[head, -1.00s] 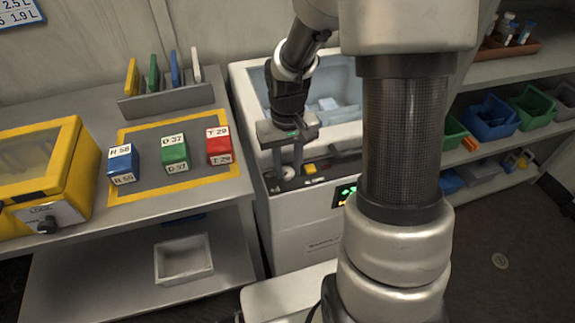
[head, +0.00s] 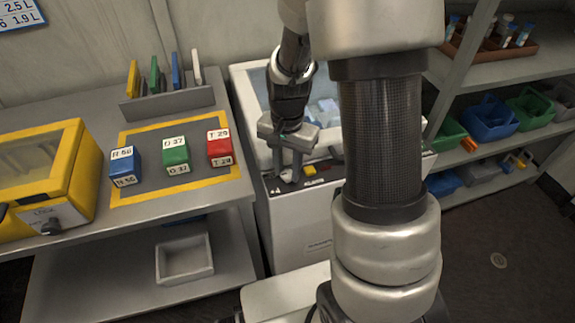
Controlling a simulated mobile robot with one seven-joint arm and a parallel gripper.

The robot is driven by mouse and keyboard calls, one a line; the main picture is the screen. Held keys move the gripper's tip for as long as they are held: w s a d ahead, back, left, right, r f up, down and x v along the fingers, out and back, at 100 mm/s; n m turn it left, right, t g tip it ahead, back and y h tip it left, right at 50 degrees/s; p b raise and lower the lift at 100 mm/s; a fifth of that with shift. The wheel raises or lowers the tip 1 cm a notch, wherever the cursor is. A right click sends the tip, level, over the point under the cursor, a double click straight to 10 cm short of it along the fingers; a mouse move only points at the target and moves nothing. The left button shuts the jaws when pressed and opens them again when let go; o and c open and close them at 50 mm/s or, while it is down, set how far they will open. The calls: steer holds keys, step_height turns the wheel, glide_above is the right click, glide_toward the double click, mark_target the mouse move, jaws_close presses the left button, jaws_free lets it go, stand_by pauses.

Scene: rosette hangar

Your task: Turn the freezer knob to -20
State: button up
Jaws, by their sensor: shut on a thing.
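The white chest freezer (head: 295,225) stands in the middle of the head view. Its dark control strip runs along the top front edge, and pale contents show inside the open top. My gripper (head: 287,175) points down at the left end of this strip. Its fingers are shut on the small pale freezer knob (head: 287,176), which is mostly hidden between them. The knob's pointer and scale cannot be read. A yellow button (head: 309,170) sits just right of the fingers. The display is hidden behind my arm.
On the left, a metal bench (head: 235,190) holds blue, green and red labelled blocks and a yellow box (head: 45,175) with a clear lid. An upright rack (head: 168,104) stands behind. Shelves with coloured bins (head: 488,118) are at right.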

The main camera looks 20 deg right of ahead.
mark_target(288, 173)
steer(key=m+p, duration=0.1)
steer(key=m, duration=0.1)
steer(key=m+p, duration=0.1)
steer(key=m, duration=0.2)
steer(key=shift+r+m+p, duration=0.2)
steer(key=shift+m+p, duration=0.1)
steer(key=shift+p, duration=0.1)
steer(key=shift+f+m+p, duration=0.1)
steer(key=shift+m+p, duration=1.05)
steer(key=shift+m, duration=0.65)
steer(key=o, duration=1.1)
steer(key=shift+c, duration=0.2)
step_height(288, 173, up, 17)
steer(key=p, duration=0.4)
